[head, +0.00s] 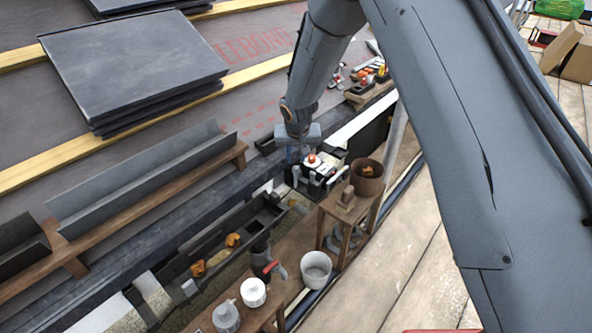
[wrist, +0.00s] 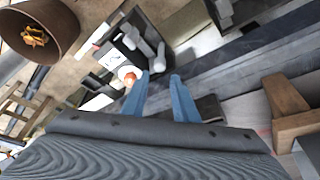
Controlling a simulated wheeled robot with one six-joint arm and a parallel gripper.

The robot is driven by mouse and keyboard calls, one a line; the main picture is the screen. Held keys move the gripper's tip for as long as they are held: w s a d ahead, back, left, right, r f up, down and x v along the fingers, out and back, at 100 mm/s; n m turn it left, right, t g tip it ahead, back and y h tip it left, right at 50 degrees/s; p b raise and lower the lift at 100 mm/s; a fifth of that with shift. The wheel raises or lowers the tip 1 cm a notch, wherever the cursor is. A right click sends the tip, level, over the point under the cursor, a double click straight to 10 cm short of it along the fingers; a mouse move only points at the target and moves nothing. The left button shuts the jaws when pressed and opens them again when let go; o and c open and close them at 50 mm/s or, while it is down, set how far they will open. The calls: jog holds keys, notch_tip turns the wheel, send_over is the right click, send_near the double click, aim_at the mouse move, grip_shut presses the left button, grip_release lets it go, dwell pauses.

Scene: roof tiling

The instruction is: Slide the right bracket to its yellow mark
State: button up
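My gripper (head: 297,157) hangs over the roof edge, beside a black tray (head: 305,186) holding white pieces and a round orange-red item. In the wrist view its two blue fingers (wrist: 162,85) stand apart with nothing visible between them; the dark grey edge strip lies beyond. A small dark piece (wrist: 210,108) sits just right of the right finger; I cannot tell whether it is the right bracket. A similar dark piece (head: 266,146) shows left of the gripper in the head view. I cannot make out a yellow mark in either view.
A gutter length (head: 215,248) with orange leaves lies below the edge. A brown bucket (head: 366,178) also shows in the wrist view (wrist: 38,30). A wooden stool (head: 350,210), white bucket (head: 316,269) and stacked slates (head: 135,65) stand around. Grey troughs rest on a wooden rack (head: 150,205).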

aim_at(296, 167)
jog(key=b+x, duration=0.1)
jog(key=x, duration=0.6)
jog(key=shift+f, duration=0.1)
grip_shut()
